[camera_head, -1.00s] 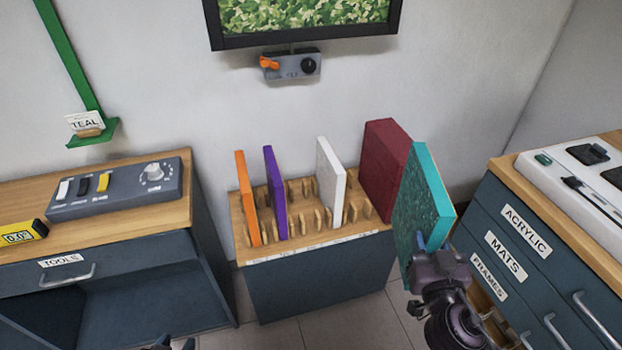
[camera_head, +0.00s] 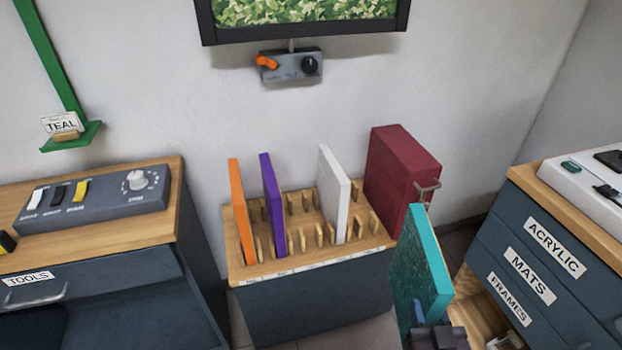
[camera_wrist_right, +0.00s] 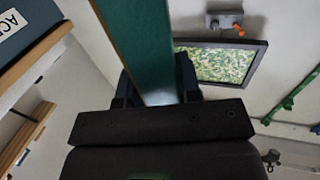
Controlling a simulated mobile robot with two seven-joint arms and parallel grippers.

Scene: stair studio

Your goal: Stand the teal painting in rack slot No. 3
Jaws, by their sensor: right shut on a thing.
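The teal painting (camera_head: 420,268) is held upright in front of the rack's right end, with its edge towards me. My right gripper (camera_head: 432,326) is shut on its lower part. The right wrist view shows the painting (camera_wrist_right: 146,45) between the two fingers (camera_wrist_right: 158,92). The wooden rack (camera_head: 300,262) has rows of pegs. An orange panel (camera_head: 241,212), a purple panel (camera_head: 273,206) and a white panel (camera_head: 335,195) stand in it. A thick dark red block with a handle (camera_head: 400,165) stands at its right end. The labels on the rack's front edge are too small to read. My left gripper is out of view.
A bench with a grey switch box (camera_head: 95,205) and a TOOLS drawer is at left. A cabinet labelled ACRYLIC, MATS and FRAMES (camera_head: 530,275) is at right. A screen (camera_head: 300,15) and a small control box (camera_head: 290,66) are on the wall.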

